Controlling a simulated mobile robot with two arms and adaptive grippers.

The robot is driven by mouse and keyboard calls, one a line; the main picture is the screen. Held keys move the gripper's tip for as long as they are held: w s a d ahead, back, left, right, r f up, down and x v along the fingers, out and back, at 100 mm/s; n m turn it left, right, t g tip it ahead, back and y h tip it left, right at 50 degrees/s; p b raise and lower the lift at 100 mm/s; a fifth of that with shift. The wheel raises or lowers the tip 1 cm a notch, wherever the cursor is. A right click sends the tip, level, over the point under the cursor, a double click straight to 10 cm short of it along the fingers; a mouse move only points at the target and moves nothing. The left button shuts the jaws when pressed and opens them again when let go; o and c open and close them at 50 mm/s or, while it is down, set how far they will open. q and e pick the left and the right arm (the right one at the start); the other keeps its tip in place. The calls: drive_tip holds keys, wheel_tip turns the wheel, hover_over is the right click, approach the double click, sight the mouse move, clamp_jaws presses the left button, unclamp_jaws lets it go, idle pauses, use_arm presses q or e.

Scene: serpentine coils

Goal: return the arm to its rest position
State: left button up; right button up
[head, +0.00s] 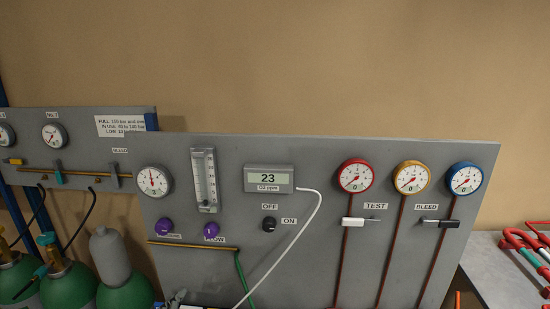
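Neither of my grippers shows clearly in the head view. A small grey and dark shape at the bottom edge, left of the green hose, is too cut off to tell what it is. The view is filled by a grey gauge panel (330,240) standing upright in front of a tan wall.
The panel carries red (355,175), yellow (411,177) and blue (464,178) gauges, a display reading 23 (268,178), purple knobs (211,230) and a white cable (305,222). Green cylinders (70,290) stand at lower left. A grey bench (490,275) with red-handled tools (525,245) is at right.

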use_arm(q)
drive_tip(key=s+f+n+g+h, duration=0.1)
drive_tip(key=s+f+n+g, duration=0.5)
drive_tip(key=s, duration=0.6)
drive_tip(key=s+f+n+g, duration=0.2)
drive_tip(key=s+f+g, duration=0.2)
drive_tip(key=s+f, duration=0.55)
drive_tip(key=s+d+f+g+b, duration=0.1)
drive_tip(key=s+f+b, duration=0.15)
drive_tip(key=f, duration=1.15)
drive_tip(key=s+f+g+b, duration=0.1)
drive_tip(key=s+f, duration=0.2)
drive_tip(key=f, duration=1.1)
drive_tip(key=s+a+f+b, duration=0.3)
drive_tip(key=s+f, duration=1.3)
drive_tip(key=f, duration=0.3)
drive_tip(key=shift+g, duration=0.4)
